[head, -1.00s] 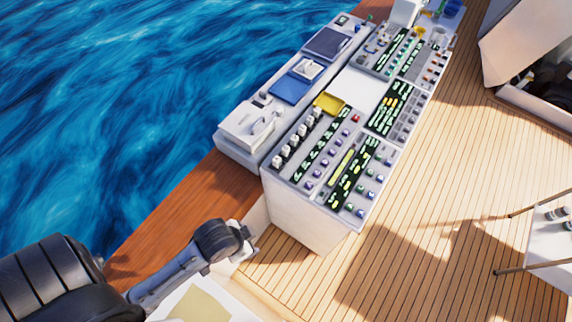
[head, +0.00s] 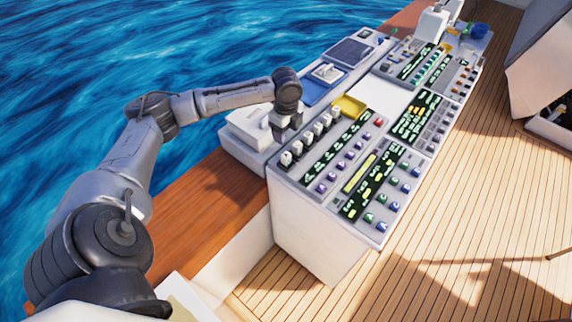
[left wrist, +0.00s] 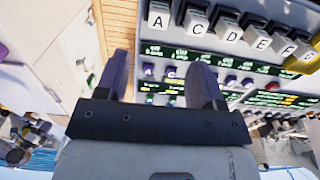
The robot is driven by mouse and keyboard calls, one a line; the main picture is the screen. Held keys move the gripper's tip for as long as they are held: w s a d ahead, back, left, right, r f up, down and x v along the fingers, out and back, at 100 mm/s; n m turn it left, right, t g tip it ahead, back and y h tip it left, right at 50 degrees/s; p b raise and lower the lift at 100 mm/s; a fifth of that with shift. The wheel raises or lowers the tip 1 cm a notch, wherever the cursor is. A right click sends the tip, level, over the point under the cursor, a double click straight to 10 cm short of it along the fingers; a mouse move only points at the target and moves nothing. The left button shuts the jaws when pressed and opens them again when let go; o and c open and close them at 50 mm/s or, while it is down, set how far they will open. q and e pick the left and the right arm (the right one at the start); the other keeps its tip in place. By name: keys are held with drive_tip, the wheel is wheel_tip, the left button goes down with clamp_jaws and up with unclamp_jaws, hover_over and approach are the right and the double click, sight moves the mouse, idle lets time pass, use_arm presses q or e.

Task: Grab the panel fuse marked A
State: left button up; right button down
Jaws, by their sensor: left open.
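The panel fuse marked A (left wrist: 158,17) is a white block with a black letter at the top of the left wrist view. It is at the left end of a row of similar fuses marked C, D, E and F. In the head view the row runs along the console's left edge, and its nearest white block (head: 286,158) appears to be A. My left gripper (left wrist: 160,60) is open and empty, its two dark fingers apart. Fuse A shows beyond the fingertips, not between them. In the head view my left gripper (head: 287,128) hangs beside the row. My right gripper is not in view.
The neighbouring fuse C (left wrist: 193,20) stands close to A. The console (head: 325,235) carries purple, green and blue knobs and lit labels. A yellow tray (head: 350,106) lies behind the fuse row. A white box (head: 250,127) sits left of the gripper. Wooden deck is open at right.

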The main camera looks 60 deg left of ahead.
sight(286, 155)
use_arm(q)
wheel_tip(286, 155, down, 13)
drive_tip(key=shift+d+b, duration=0.15)
drive_tip(key=shift+b, duration=0.25)
drive_tip(key=c, duration=1)
